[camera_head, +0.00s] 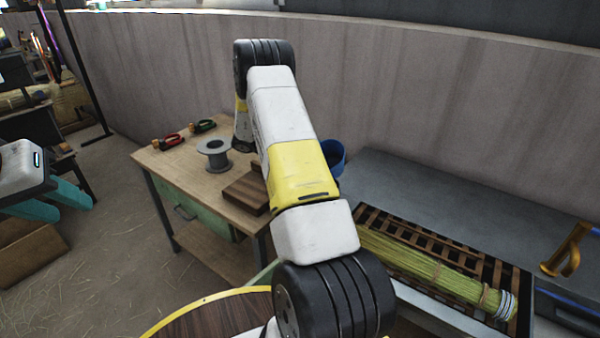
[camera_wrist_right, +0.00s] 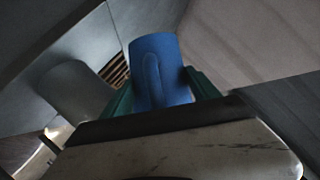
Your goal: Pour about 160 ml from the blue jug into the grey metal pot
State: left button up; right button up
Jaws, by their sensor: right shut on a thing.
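The blue jug (camera_wrist_right: 153,52) stands between the green fingers of my right gripper (camera_wrist_right: 162,88) in the right wrist view, and the gripper is shut on it. In the head view a round blue rim (camera_head: 333,157), which looks like the jug, shows behind my right arm; the right gripper is hidden there. A grey cylinder (camera_wrist_right: 72,88), perhaps the grey metal pot, is left of the jug in the wrist view, apart from it. The pot cannot be made out in the head view. My left gripper (camera_head: 52,200) is at the far left, its teal fingers apart and empty.
A wooden workbench (camera_head: 200,178) holds a grey spool (camera_head: 213,155), pliers (camera_head: 169,142) and a dark wood block (camera_head: 246,193). At right, a bundle of broom straw (camera_head: 430,268) lies on a slatted rack beside a yellow handle (camera_head: 568,250). A wall stands behind.

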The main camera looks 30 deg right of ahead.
jog(key=shift+w+d+f+n+g+y, duration=0.2)
jog(key=shift+f+n, duration=0.1)
jog(key=shift+f, duration=0.25)
jog(key=shift+w+d+f+n+g+y, duration=0.1)
jog(key=shift+w+d+f+n+y, duration=0.15)
jog(key=shift+f, duration=0.3)
jog(key=shift+w+d+f+n+g+y, duration=0.15)
jog(key=shift+f+n, duration=0.2)
jog(key=shift+f, duration=0.2)
jog(key=shift+w+d+f+n+g+y, duration=0.15)
jog(key=shift+d+f+n+g+y, duration=0.05)
jog(key=shift+f+n, duration=0.2)
jog(key=shift+w+d+f+n+g+y, duration=0.2)
jog(key=shift+f+n, duration=0.1)
jog(key=shift+n, duration=0.2)
jog(key=shift+w+d+f+n+g+y, duration=0.15)
jog(key=shift+f+n+g+y, duration=0.2)
jog(key=shift+n, duration=0.35)
